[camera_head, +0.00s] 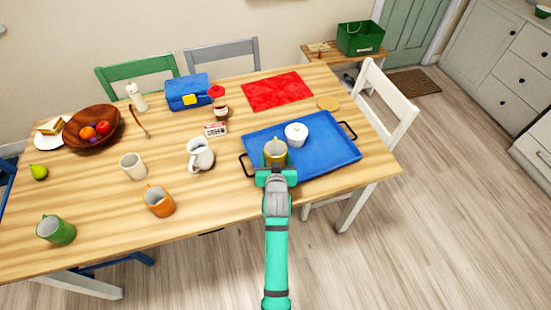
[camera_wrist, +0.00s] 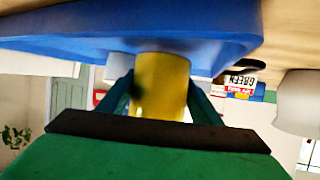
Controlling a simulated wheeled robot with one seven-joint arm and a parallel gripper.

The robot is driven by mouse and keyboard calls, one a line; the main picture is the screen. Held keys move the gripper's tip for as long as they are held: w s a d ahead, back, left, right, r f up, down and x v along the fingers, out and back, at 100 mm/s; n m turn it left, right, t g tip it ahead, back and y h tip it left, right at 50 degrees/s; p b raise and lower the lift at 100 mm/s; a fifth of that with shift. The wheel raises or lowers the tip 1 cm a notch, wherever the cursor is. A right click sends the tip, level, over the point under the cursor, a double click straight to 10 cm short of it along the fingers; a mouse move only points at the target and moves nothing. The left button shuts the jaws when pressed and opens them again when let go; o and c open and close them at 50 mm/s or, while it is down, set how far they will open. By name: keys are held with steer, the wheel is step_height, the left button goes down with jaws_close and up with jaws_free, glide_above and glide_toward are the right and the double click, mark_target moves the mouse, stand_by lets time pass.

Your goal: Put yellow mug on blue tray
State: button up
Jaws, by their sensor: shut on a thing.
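The yellow mug (camera_head: 275,151) is at the left part of the blue tray (camera_head: 330,160) in the head view. My gripper (camera_head: 275,170) is shut on the yellow mug, and its two fingers show on either side of the mug (camera_wrist: 162,85) in the wrist view. In the wrist view the picture is upside down and the mug's end meets or nearly meets the tray (camera_wrist: 60,35); I cannot tell whether they touch.
An orange mug (camera_head: 159,201), a white cup (camera_head: 133,166) and a green mug (camera_head: 56,229) stand farther left. A red cloth (camera_head: 277,90) lies behind the tray. The tray's right part is clear.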

steer(key=shift+d+f, duration=0.2)
steer(key=shift+f, duration=0.35)
steer(key=shift+d, duration=0.2)
steer(key=shift+s+a+f, duration=0.1)
steer(key=shift+s+a, duration=0.05)
steer(key=shift+a, duration=0.35)
steer(key=o, duration=1.3)
steer(key=shift+f, duration=0.1)
steer(key=shift+c, duration=0.2)
steer(key=shift+d, duration=0.15)
